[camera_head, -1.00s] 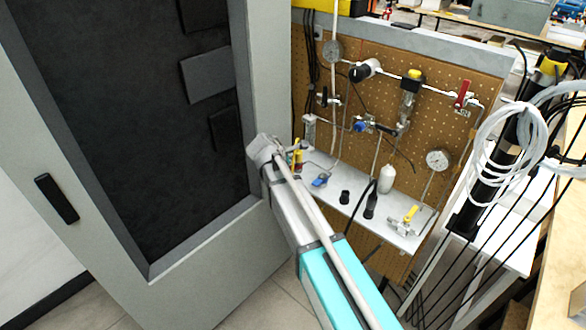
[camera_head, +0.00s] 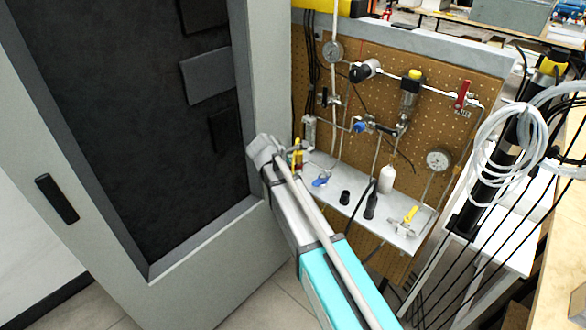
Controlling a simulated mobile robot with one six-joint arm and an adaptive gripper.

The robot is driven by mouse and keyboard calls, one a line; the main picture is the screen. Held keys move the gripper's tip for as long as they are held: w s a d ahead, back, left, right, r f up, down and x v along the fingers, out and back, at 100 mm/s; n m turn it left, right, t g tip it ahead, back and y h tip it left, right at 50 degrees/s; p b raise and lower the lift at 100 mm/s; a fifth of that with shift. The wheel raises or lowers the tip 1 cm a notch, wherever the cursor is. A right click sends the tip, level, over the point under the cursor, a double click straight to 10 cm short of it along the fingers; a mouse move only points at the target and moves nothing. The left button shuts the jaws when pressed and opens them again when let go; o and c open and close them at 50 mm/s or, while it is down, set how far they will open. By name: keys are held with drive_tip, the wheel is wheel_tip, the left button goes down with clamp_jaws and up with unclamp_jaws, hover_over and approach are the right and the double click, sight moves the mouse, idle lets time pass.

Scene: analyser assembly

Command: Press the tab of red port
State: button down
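My arm reaches up from the bottom centre, and its far end sits beside the cabinet edge, in front of the left end of the shelf. I cannot make out my gripper; the arm's end hides that spot. A small yellow and red part (camera_head: 298,158) shows just right of the arm's end, partly covered. I cannot tell whether it is the red port, and no tab can be made out. A red-handled valve (camera_head: 462,95) is on the upper right of the pegboard, well apart from my arm.
The pegboard (camera_head: 350,110) carries gauges, tubing and valves. A white shelf (camera_head: 400,238) below holds a blue-handled valve (camera_head: 321,182), black fittings, a white bottle (camera_head: 386,179) and a yellow-handled valve (camera_head: 410,215). A grey cabinet (camera_head: 200,270) stands close on the left. Cable coils (camera_head: 508,140) hang right.

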drive_tip(key=shift+f, duration=0.1)
drive_tip(key=shift+f+b, duration=0.3)
drive_tip(key=shift+b, duration=0.1)
drive_tip(key=shift+f+b, duration=0.55)
idle(1.1)
drive_tip(key=shift+r, duration=0.2)
drive_tip(key=shift+r+p, duration=0.8)
drive_tip(key=shift+p, duration=0.2)
drive_tip(key=shift+r+p, duration=2.5)
drive_tip(key=shift+w, duration=0.1)
